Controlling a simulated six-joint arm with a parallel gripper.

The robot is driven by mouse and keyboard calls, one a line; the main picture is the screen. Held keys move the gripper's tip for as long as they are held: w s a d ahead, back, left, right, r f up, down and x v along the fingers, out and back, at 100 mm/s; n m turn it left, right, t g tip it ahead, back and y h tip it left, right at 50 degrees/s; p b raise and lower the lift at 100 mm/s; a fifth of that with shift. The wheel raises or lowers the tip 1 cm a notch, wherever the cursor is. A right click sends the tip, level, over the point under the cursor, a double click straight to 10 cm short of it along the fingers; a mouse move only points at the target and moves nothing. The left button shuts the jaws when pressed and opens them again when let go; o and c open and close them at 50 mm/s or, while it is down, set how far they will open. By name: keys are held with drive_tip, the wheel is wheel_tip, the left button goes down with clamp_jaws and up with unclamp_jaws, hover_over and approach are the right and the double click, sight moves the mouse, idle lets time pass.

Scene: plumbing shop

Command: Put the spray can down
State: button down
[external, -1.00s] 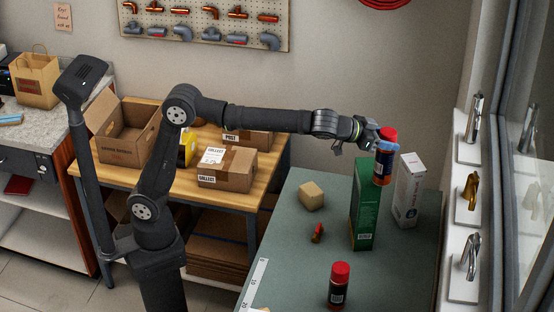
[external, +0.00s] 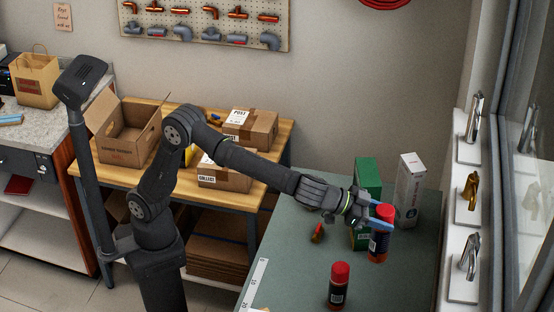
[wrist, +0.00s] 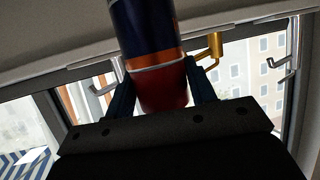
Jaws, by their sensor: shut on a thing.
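The spray can (external: 379,246) has a red cap, a dark blue body and an orange-red band at its base. My gripper (external: 380,221) is shut on it just below the cap, with one blue finger clearly visible. The can is upright over the green-grey table (external: 300,270), its base at or very near the top; I cannot tell if it touches. In the wrist view the can (wrist: 150,50) sits between both fingers (wrist: 162,90).
A black can with a red cap (external: 340,287) stands toward the front. A green box (external: 367,175) is close behind the held can, and a white box (external: 409,190) stands behind it to the right. A small orange-and-dark item (external: 317,233) lies left. Table right of the can is clear.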

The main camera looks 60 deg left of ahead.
sight(377, 251)
wheel_tip(377, 251, down, 13)
drive_tip(key=shift+r, duration=0.15)
drive_tip(key=shift+w+f, duration=0.15)
drive_tip(key=shift+f, duration=0.2)
drive_tip(key=w+a+f, duration=0.2)
drive_tip(key=w+f, duration=0.9)
drive_tip(key=shift+a, duration=0.2)
drive_tip(key=shift+w, duration=0.1)
drive_tip(key=c, duration=0.6)
unclamp_jaws()
drive_tip(key=shift+f, duration=0.15)
